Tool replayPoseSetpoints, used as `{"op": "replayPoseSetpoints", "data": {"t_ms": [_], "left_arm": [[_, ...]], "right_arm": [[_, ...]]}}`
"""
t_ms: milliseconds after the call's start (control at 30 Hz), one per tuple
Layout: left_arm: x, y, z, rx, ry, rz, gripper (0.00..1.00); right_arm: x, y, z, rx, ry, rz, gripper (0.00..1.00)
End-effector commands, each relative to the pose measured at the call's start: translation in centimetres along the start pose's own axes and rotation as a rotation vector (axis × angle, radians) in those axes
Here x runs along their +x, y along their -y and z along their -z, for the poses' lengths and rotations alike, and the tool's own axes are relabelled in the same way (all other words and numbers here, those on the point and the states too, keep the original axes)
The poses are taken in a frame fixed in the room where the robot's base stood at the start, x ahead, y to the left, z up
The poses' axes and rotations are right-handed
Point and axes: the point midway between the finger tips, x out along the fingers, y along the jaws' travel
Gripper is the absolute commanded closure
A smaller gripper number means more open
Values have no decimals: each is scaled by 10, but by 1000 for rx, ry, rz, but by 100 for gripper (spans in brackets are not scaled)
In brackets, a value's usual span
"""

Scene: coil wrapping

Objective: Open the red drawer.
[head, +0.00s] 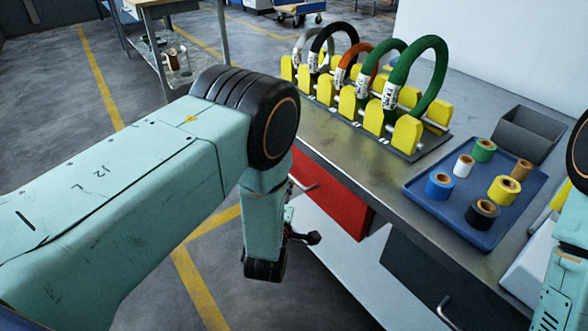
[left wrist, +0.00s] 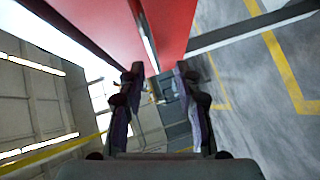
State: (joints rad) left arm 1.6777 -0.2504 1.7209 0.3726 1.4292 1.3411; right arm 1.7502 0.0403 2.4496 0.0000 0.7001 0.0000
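The red drawer (head: 338,203) is under the workbench top, partly hidden behind my left arm. It looks shut or nearly so. Its metal handle (head: 303,184) shows beside my arm. In the left wrist view, the red drawer front (left wrist: 178,25) fills the top, with the pale handle bar (left wrist: 148,42) running down toward the fingertips. My left gripper (left wrist: 160,72) is open, its two fingers apart with nothing seen gripped. The handle lies in line with the gap; whether it is between the fingers I cannot tell. In the head view, the gripper (head: 303,237) is mostly hidden. My right gripper is out of view.
A rack (head: 408,150) with yellow blocks holds several coloured rings on the workbench (head: 385,172). A blue tray (head: 420,212) holds several tape rolls, beside a grey bin (head: 528,134). A dark drawer (head: 425,285) is at lower right. Open floor (head: 60,130) lies left.

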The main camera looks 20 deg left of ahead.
Motion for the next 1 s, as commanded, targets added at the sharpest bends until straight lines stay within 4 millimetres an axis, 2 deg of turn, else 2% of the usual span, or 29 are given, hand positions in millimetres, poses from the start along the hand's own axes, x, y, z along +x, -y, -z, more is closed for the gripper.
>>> {"op": "replayPoseSetpoints", "data": {"t_ms": [200,333,700,833,1000], "left_arm": [[-4,-5,4,-115,-11,-29,66],[2,-4,5,-133,-12,-31,66],[59,-5,5,-130,-11,-32,66],[72,-6,5,-129,-9,-30,66],[78,-8,4,-128,-8,-29,66]], "right_arm": [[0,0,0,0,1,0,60],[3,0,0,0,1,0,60],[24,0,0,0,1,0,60],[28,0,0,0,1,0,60],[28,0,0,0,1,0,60]]}}
